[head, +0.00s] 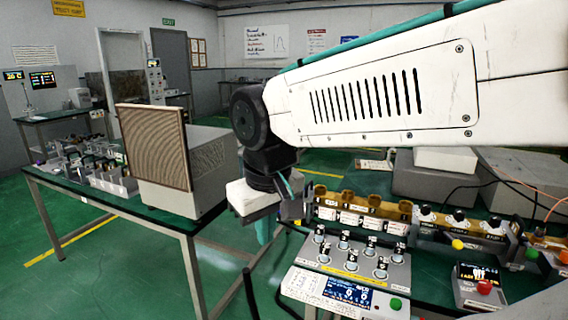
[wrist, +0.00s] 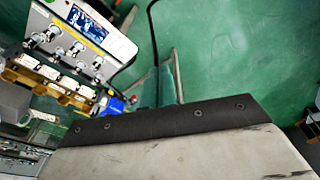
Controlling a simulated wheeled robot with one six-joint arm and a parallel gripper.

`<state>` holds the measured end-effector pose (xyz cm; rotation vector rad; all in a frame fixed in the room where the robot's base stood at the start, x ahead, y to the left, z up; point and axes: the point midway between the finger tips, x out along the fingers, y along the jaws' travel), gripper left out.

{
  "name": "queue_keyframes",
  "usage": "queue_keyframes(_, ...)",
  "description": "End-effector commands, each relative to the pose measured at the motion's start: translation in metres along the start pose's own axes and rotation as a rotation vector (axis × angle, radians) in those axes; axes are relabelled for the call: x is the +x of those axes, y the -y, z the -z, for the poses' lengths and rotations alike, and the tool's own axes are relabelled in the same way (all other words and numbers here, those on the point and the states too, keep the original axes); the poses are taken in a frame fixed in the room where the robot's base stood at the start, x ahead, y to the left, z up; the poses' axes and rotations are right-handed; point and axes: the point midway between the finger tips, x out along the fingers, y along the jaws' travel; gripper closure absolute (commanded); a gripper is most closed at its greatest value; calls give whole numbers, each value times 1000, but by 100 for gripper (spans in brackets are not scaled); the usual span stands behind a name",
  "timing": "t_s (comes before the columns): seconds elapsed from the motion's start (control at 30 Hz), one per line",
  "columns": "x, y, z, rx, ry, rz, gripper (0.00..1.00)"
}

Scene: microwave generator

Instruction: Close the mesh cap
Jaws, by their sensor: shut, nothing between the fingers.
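The mesh cap (head: 155,147) is a brown, fine-meshed panel in a pale frame. It stands upright at the front of a grey metal box (head: 208,165) on the left table in the head view. I cannot tell whether the cap sits flush on the box; its hidden side faces away from me. My gripper (head: 250,202) hangs at the end of my white arm, to the right of the box and apart from the cap. It is shut and empty; its fingertips are hard to make out. The cap cannot be made out in the wrist view.
The left table (head: 100,197) also bears several small devices. At the right stands a bench with a switch panel (head: 352,262), also in the wrist view (wrist: 75,45), and a unit with a red button (head: 484,287). Green floor (head: 75,275) is open under and around the left table.

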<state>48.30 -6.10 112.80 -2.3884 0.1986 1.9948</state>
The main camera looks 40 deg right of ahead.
Motion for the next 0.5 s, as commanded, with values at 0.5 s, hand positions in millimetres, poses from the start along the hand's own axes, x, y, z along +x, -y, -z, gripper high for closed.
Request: queue_keyframes(0.5, 39, -205, 306, 365, -289, -299, 100)
